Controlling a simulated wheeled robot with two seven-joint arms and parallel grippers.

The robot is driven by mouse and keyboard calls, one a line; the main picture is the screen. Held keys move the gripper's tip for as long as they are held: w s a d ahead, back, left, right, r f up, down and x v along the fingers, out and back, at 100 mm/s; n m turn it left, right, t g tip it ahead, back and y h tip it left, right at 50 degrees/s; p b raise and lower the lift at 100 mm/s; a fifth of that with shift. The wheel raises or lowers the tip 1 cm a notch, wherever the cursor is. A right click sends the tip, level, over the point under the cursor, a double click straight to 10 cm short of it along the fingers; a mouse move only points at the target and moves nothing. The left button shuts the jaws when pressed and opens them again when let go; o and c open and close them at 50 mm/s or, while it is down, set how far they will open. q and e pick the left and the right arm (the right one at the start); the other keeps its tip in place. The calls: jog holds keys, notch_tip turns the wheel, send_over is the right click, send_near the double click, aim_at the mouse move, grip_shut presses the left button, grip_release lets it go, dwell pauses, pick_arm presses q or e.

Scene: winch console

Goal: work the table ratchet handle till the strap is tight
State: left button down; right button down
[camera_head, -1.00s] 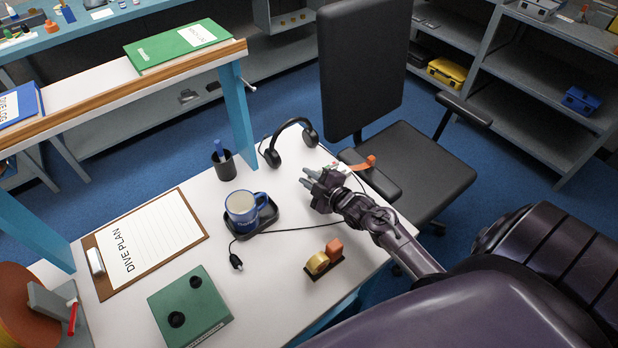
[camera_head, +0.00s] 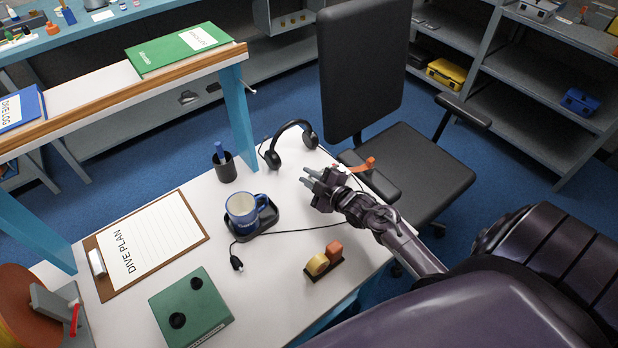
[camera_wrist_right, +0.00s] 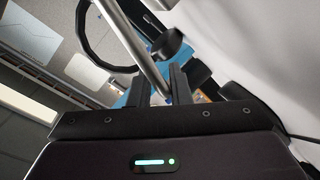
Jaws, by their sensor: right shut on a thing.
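My right gripper (camera_head: 318,182) is over the white table, left of the chair's armrest. In the right wrist view its jaws (camera_wrist_right: 158,88) are shut on a grey metal bar, which looks like the ratchet handle (camera_wrist_right: 138,42). The bar runs slanting up and left out of the jaws. In the head view the gripper hides most of the ratchet. A short orange piece, perhaps the strap (camera_head: 368,164), shows just beyond the wrist. I cannot tell how tight the strap is. My left gripper is not in view.
A black headset (camera_head: 290,140) lies close behind the gripper. A blue mug (camera_head: 242,211) stands on a black tray to its left. A tape holder (camera_head: 322,262) is nearer me. The black chair (camera_head: 430,170) is close on the right. A clipboard (camera_head: 150,240) and green box (camera_head: 190,312) lie left.

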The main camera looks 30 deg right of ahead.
jog(key=shift+d+r, duration=0.1)
jog(key=shift+r, duration=0.15)
jog(key=d+r+m+y+p, duration=0.2)
jog(key=d+r+m+p, duration=0.1)
jog(key=d+r+m, duration=0.4)
jog(key=shift+w+d+m+t+y, duration=0.25)
jog(key=shift+d+m+t+y, duration=0.15)
jog(key=shift+m, duration=0.3)
jog(key=shift+r, duration=0.1)
jog(key=c, duration=1.5)
grip_release()
jog(key=shift+w+d, duration=0.1)
jog(key=shift+d, duration=0.05)
